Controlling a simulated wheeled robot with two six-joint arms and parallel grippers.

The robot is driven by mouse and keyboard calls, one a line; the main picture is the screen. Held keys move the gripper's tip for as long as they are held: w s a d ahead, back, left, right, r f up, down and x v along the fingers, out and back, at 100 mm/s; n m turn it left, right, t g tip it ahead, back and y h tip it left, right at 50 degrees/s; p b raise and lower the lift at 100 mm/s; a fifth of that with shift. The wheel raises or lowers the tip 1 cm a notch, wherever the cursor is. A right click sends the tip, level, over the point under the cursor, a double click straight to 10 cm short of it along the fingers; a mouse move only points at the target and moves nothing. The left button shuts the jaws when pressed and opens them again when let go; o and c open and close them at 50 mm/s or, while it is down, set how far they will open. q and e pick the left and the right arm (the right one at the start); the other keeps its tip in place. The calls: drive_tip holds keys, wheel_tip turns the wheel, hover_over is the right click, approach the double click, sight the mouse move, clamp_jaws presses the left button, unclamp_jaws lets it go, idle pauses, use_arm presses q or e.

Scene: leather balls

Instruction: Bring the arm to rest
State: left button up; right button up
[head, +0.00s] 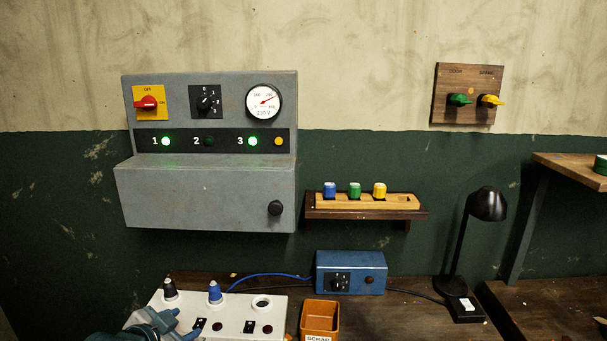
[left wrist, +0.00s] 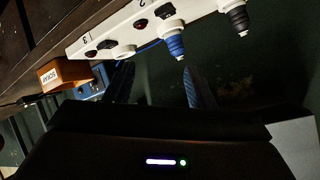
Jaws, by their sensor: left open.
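My left gripper (head: 177,329) shows at the bottom left of the head view, in front of the white socket strip (head: 235,318). In the left wrist view its two blue fingers (left wrist: 158,84) are spread apart with nothing between them. A blue plug (head: 215,292) and a black plug (head: 170,290) stand in the strip. The blue plug also shows in the left wrist view (left wrist: 172,38), just beyond the fingertips and apart from them as far as I can tell. My right gripper is in neither view.
An orange scrap bin (head: 320,318) stands right of the strip. A blue box (head: 350,272) and a black lamp (head: 487,206) stand behind. A grey panel (head: 207,190) and a small shelf (head: 367,212) with blue, green and yellow pieces are on the wall. Air above the bench is free.

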use_arm(q)
drive_tip(key=s+a+f+n+g+y, duration=0.1)
drive_tip(key=s+f+n+g, duration=0.15)
drive_tip(key=s+f, duration=0.55)
drive_tip(key=s+f+n+g+y, duration=0.1)
drive_tip(key=s+f+n+g, duration=0.3)
drive_tip(key=s, duration=0.9)
drive_tip(key=s+a+f+n+g+y, duration=0.1)
drive_tip(key=s+f, duration=0.6)
drive_tip(key=s, duration=0.3)
wheel_tip(320, 180, down, 32)
drive_tip(key=a+g, duration=0.2)
drive_tip(key=a, duration=0.1)
drive_tip(key=s+f, duration=1.7)
drive_tip(key=s, duration=0.1)
drive_tip(key=shift+a+f+g, duration=0.15)
drive_tip(key=shift+a+g, duration=0.2)
